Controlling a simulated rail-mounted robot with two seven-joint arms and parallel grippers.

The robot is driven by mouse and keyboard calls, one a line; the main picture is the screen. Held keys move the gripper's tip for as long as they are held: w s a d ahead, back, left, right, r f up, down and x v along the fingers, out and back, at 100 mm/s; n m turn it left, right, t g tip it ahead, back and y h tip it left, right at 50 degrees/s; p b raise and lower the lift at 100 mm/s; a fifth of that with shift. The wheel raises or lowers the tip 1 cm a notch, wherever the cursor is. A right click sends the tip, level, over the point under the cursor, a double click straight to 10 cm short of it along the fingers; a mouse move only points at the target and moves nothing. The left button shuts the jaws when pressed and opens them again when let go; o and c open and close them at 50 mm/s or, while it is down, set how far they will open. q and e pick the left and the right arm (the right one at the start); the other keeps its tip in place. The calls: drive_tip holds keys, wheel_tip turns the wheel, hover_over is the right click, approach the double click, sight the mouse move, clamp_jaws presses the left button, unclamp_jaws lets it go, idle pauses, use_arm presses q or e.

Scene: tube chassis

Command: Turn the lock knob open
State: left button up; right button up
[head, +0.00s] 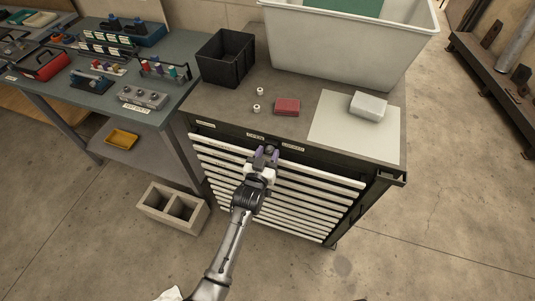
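The dark lock knob (270,148) sits on the top front strip of the tool cabinet (230,136), between two small labels reading roughly "OPEN" (256,134) and "LOCKED" (293,148). My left gripper (267,156) reaches up from below in front of the strip. Its purple-padded fingertips are apart, one to each side of the knob or just short of it. Whether they touch the knob is too small to tell. The gripper partly hides the knob, so its turned position cannot be read. My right gripper is not in view.
White-fronted drawers (315,168) below the strip look shut. On the cabinet top are a black bin (224,58), a large grey tub (340,50), a red block (287,106) and a white box (369,106). A workbench (185,92) and a concrete block (170,208) stand left.

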use_arm(q)
drive_tip(key=c, duration=0.7)
drive_tip(key=shift+r+n+p, duration=0.2)
drive_tip(key=shift+n+p, duration=0.6)
drive_tip(key=shift+n, duration=0.2)
drive_tip(key=shift+o, duration=0.2)
drive_tip(key=n, duration=0.2)
drive_tip(key=shift+f+n+p, duration=0.15)
drive_tip(key=shift+n+p, duration=0.15)
drive_tip(key=shift+p, duration=0.1)
drive_tip(key=shift+f+n, duration=0.1)
drive_tip(key=shift+n, duration=0.5)
drive_tip(key=o, duration=0.9)
drive_tip(key=shift+f, duration=0.15)
